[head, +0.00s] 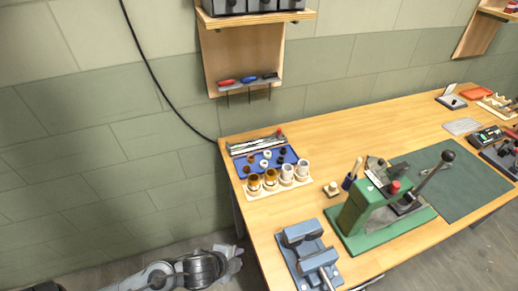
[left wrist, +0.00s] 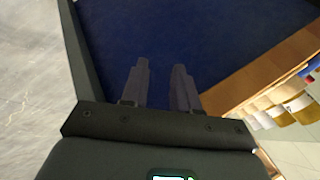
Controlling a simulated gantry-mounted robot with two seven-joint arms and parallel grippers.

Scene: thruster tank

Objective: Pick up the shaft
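Long, thin, silvery rod-like pieces lie in a narrow tray (head: 256,144) at the back left of the wooden table; I cannot tell which of them is the shaft. My left gripper (head: 237,257) is low at the table's left side, off the tabletop and well apart from the tray. In the left wrist view its two fingers (left wrist: 160,85) stand apart with nothing between them. The tray is not clear in that view. My right gripper is not in view.
A blue mat (head: 243,167) with small rings lies before the tray, with a cup rack (head: 276,184) in front. A blue-grey vise (head: 309,255) is at the table's near left edge. A green press (head: 372,212) stands right of it. A wooden shelf (head: 241,55) hangs above.

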